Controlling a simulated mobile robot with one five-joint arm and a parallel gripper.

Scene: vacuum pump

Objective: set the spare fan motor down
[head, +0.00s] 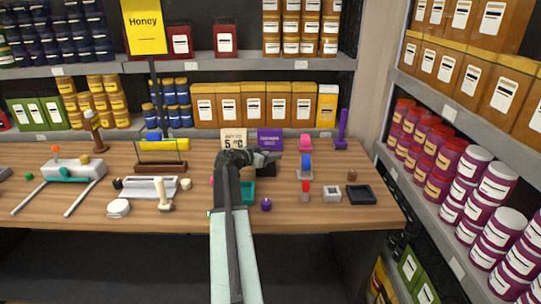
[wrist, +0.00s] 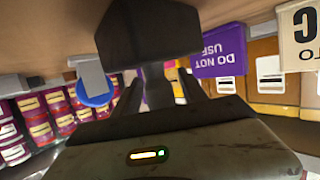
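The spare fan motor seems to be the dark block with a narrower neck (wrist: 148,35) close in front of my gripper in the wrist view, which is upside down. My gripper (wrist: 160,75) has one finger on each side of the neck. The block hides the fingertips, but it appears held. In the head view my gripper (head: 262,156) reaches over the back middle of the wooden bench (head: 325,209). A dark part of the motor (head: 267,168) shows beside it. My arm hides some of the bench below.
A teal tray (head: 248,192) lies just below my gripper, partly hidden. A blue round part on a stand (head: 305,165) is to the right. A black tray (head: 359,194) lies at the right end.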

